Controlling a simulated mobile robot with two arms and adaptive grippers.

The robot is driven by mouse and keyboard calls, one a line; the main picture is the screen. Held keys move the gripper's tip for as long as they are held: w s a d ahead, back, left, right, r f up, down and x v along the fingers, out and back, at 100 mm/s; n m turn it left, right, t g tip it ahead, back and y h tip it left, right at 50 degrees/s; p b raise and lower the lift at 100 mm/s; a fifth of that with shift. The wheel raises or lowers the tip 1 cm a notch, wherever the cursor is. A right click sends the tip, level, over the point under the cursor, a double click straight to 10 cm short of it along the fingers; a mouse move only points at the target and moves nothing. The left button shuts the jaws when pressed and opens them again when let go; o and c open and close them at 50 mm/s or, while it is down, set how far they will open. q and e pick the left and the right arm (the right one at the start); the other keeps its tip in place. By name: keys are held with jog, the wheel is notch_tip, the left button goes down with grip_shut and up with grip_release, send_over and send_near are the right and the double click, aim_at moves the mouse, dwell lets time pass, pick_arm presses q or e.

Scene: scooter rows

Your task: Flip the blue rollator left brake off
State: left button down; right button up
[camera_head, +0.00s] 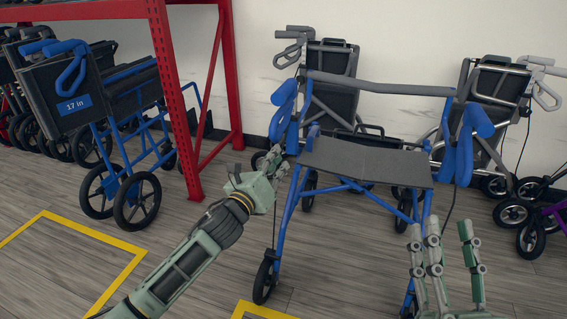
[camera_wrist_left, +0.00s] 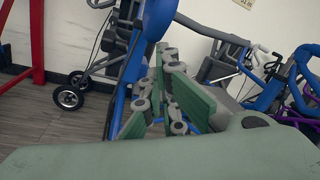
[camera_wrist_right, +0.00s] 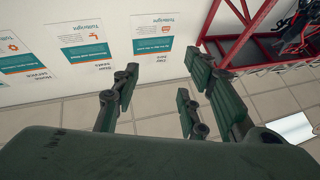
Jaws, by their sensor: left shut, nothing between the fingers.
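The blue rollator (camera_head: 290,225) stands upright in the middle of the head view, with a dark seat (camera_head: 365,160) and a grey bar across its top. Its picture-left blue handle and brake lever (camera_head: 281,118) rise just above my left gripper (camera_head: 274,163). That gripper is shut and empty, its fingertips close beside the frame below the lever; I cannot tell if they touch. In the left wrist view the fingers (camera_wrist_left: 172,92) overlap the blue frame (camera_wrist_left: 152,35) and hide part of it. My right gripper (camera_head: 447,250) is open and empty, in front of the rollator's picture-right side.
A blue wheelchair (camera_head: 72,105) and a red rack post (camera_head: 172,95) stand to the left. Grey rollators (camera_head: 330,85) stand behind along the wall, with another (camera_head: 490,95) at right. Yellow lines (camera_head: 105,237) mark the open wooden floor in front.

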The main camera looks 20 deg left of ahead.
pick_arm(q)
jog(key=r+p, duration=0.1)
jog(key=p, duration=0.2)
jog(key=shift+s+r+g+p, duration=0.1)
jog(key=shift+s+g+p, duration=0.2)
jog(key=shift+s+p, duration=0.1)
pick_arm(e)
notch_tip(320, 180, down, 18)
jog(key=d+g+h, duration=0.2)
jog(key=g+h, duration=0.1)
jog(key=g, duration=0.7)
jog(key=shift+d, duration=0.25)
jog(key=shift+w+r, duration=0.1)
jog(key=shift+r, duration=0.1)
